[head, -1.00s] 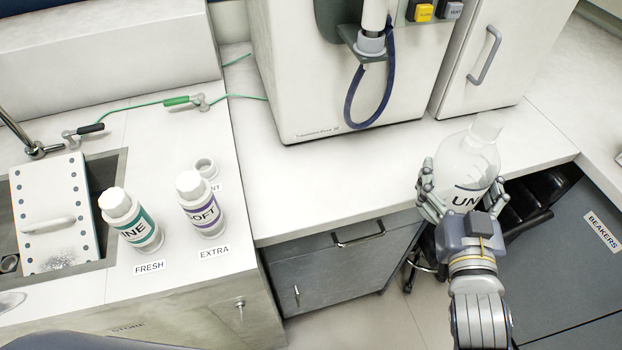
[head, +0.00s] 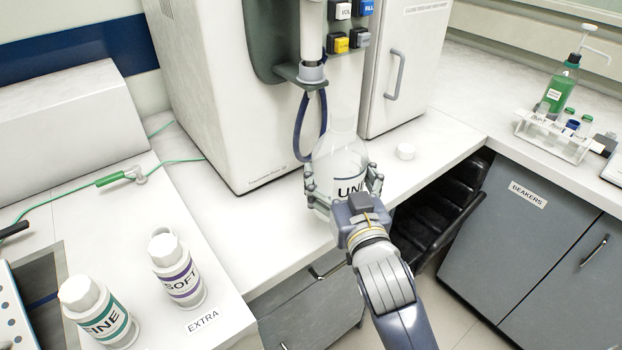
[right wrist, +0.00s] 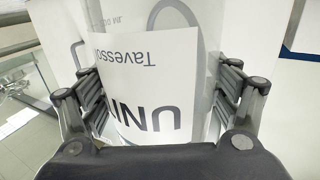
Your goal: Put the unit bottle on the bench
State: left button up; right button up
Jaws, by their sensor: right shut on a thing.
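The unit bottle (head: 341,152) is clear, with a white label whose visible letters read "UNI". My right gripper (head: 342,190) is shut around its lower body and holds it upright in the head view. In the right wrist view the bottle's label (right wrist: 145,85) sits between the fingers of the gripper (right wrist: 155,105). The bench (head: 440,150) is white and runs behind and beside the bottle, in front of the large white machine. The gripper hides the bottle's base, so I cannot tell whether it touches the bench. My left gripper is not in view.
The machine (head: 235,100) with a blue hose (head: 299,130) stands close behind the bottle. Bottles marked SOFT (head: 178,270) and INE (head: 98,312) stand at left. A tube rack (head: 553,137) is far right.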

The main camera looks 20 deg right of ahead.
jog(key=w+a+f, duration=0.1)
jog(key=w, duration=0.1)
jog(key=w+a+f, duration=0.1)
jog(key=w, duration=0.1)
jog(key=w+a+f, duration=0.1)
jog(key=w+f, duration=0.1)
jog(key=shift+a, duration=0.2)
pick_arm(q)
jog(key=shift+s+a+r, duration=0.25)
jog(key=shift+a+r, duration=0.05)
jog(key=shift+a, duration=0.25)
pick_arm(e)
jog(key=shift+w, duration=0.1)
jog(key=shift+f, duration=0.2)
jog(key=o, duration=1.1)
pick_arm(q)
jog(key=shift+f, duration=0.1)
pick_arm(e)
jog(key=shift+r, duration=0.1)
